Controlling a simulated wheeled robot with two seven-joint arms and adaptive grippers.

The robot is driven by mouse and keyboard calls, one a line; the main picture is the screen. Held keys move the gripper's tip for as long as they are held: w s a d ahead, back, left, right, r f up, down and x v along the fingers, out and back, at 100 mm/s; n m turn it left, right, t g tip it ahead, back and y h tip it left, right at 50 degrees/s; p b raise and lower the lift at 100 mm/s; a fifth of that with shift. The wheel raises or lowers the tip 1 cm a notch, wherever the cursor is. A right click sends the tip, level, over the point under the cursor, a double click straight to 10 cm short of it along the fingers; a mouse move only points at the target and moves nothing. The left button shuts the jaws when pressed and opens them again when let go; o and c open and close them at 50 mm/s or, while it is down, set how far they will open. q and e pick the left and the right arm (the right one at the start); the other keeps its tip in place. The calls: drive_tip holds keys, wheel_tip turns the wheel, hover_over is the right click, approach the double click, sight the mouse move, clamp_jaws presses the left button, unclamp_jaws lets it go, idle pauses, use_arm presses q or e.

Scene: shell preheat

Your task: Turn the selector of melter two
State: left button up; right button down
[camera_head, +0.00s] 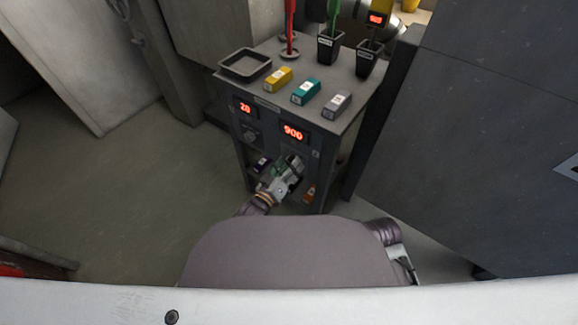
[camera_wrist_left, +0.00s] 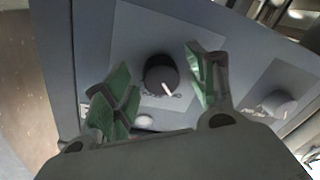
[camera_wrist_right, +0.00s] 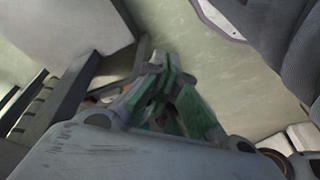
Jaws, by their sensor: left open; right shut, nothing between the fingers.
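The dark cabinet's front panel carries two red displays, 20 (camera_head: 245,109) on the left and 900 (camera_head: 293,132) on the right. A round selector knob (camera_head: 250,135) shows below the left display. My left gripper (camera_head: 289,164) is in front of the panel, below the 900 display, and hides what is behind it. In the left wrist view a dark round selector (camera_wrist_left: 160,74) with a white pointer line lies between my open green-padded fingers, with gaps at both sides. A second knob (camera_wrist_left: 278,103) shows at the right there. My right gripper (camera_wrist_right: 172,88) is shut and empty, away from the panel.
A large dark cabinet (camera_head: 470,150) stands close at the right. Floor (camera_head: 150,190) is free at the left.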

use_arm(q)
drive_tip(key=c, duration=0.7)
drive_tip(key=shift+c, duration=1.6)
use_arm(e)
drive_tip(key=shift+w, duration=0.4)
drive_tip(key=shift+r, duration=0.1)
